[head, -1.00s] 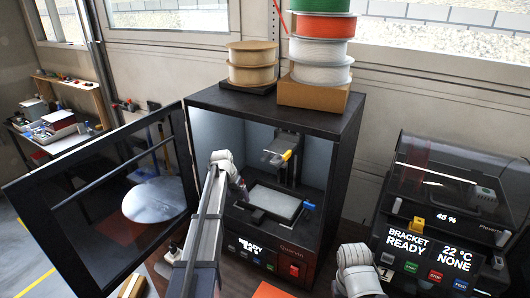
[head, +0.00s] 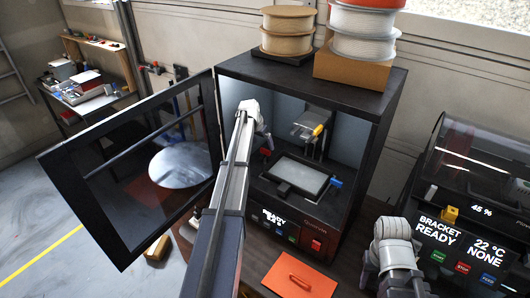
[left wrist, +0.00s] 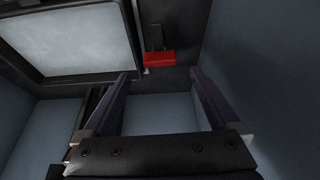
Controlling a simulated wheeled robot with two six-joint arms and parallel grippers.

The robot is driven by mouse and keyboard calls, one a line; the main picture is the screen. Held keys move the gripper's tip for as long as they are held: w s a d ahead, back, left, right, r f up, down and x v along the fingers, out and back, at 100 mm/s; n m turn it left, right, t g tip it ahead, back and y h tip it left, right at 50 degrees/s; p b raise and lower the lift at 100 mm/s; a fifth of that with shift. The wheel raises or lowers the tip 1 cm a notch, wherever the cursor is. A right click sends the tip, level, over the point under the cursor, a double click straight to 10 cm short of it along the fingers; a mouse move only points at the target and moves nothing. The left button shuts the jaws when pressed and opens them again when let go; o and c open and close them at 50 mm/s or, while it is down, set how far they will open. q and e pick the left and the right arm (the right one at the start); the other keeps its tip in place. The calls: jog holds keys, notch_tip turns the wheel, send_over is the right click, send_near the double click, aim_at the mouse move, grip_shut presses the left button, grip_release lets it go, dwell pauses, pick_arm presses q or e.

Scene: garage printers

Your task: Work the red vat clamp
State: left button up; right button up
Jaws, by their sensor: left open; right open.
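The red vat clamp (head: 265,152) is a small red tab at the left edge of the grey resin vat (head: 298,173) inside the open printer. In the left wrist view the red clamp (left wrist: 159,60) lies just beyond the fingertips, between their lines, beside the vat (left wrist: 75,35). My left gripper (left wrist: 160,84) is open with nothing between its fingers, apart from the clamp. In the head view its wrist blocks part of it. My right gripper (head: 372,272) is at the lower right, outside the printer, open; its fingertips are hard to make out.
The printer door (head: 130,175) stands open at left; my left arm passes beside it. A blue clamp (head: 336,182) is at the vat's right, a yellow lever (head: 318,130) above. An orange sheet (head: 300,276) lies in front. Another printer (head: 465,215) stands at right.

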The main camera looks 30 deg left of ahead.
aim_at(265, 150)
pick_arm(q)
jog(key=b+x, duration=0.3)
jog(key=x, duration=0.1)
jog(key=shift+w+f, duration=0.1)
jog(key=shift+f, duration=0.3)
jog(key=shift+r, duration=0.1)
jog(key=c, duration=1.4)
